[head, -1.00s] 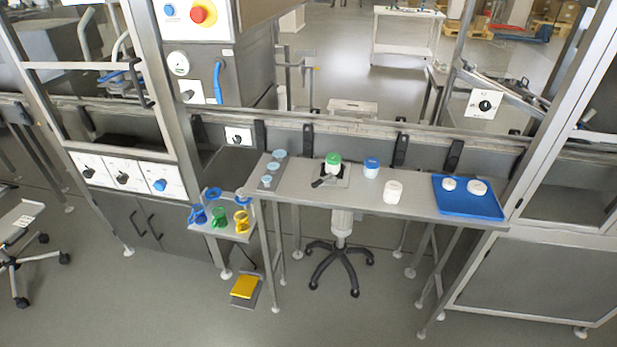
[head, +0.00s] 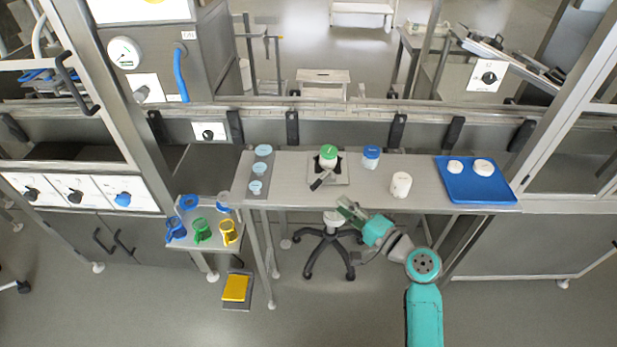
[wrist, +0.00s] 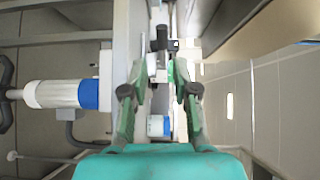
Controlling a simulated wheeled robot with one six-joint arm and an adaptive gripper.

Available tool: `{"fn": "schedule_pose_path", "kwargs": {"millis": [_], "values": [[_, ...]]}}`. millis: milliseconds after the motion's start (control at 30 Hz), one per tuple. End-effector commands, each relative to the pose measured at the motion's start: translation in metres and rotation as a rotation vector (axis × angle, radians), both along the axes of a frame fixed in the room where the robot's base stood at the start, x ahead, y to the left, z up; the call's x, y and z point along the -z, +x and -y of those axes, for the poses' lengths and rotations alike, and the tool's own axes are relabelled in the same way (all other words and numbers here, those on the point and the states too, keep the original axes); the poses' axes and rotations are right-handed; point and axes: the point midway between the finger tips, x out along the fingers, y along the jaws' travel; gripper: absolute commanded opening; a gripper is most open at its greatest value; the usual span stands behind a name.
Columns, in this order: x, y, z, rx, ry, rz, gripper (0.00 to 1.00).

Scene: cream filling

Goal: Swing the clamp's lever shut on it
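The clamp (head: 341,178) sits on a pale plate on the bench and holds a jar with a green lid (head: 328,151). Its dark lever (head: 320,180) sticks out toward the front left, tilted out from the jar. My gripper (head: 346,205) is at the bench's front edge, in front of the clamp and a little to its right, apart from the lever. In the wrist view my gripper (wrist: 158,82) has its two fingers spread with nothing held. A black part, perhaps the lever (wrist: 160,38), shows beyond the fingertips.
A blue-lidded jar (head: 371,157) stands right of the clamp, and a white jar (head: 400,185) stands nearer the front edge. A blue tray (head: 478,192) holds two white lids. Pale blue discs (head: 257,170) lie at the left end. A stool (head: 330,240) stands below the bench.

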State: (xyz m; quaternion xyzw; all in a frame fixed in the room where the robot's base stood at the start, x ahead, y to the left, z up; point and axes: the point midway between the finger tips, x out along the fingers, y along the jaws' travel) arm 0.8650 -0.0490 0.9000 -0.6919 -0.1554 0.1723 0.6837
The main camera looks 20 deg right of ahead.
Motion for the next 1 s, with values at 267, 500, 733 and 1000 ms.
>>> {"fn": "schedule_pose_path", "kwargs": {"millis": [267,500,733,1000], "values": [[-0.003,0.023,-0.011,-0.008,0.005,0.004,0.29],[-0.002,0.061,-0.031,-0.008,0.004,0.003,0.29],[-0.001,0.088,-0.044,-0.005,0.004,0.003,0.29],[0.000,0.097,-0.049,-0.004,0.004,0.003,0.29]]}}
